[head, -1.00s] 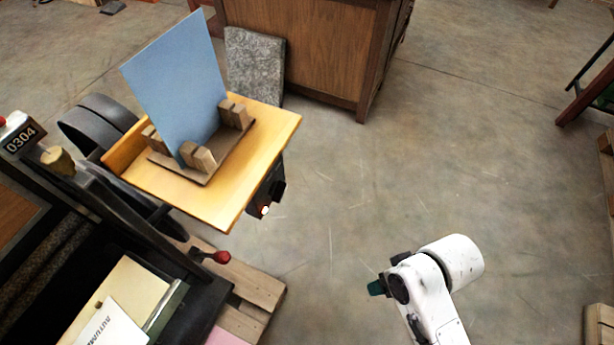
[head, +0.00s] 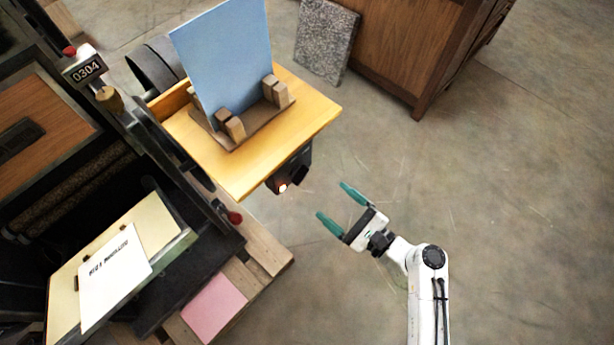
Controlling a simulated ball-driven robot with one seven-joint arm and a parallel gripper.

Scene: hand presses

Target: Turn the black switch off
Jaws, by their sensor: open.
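The black switch (head: 298,172) is a small dark box under the right edge of the wooden shelf (head: 316,115). An orange-white light (head: 283,187) glows on its lower face. A dark part sticks out at its right; I cannot tell its exact shape. My gripper (head: 336,207) has two green fingers, spread apart with nothing between them. It is to the lower right of the switch, apart from it, with the fingers pointing to the upper left.
A blue board (head: 225,65) stands in a wooden holder on the shelf. The press (head: 205,215) with a red-knobbed lever (head: 235,218) is at the left. A wooden cabinet (head: 420,45) and a stone slab (head: 326,40) stand behind. The floor at the right is clear.

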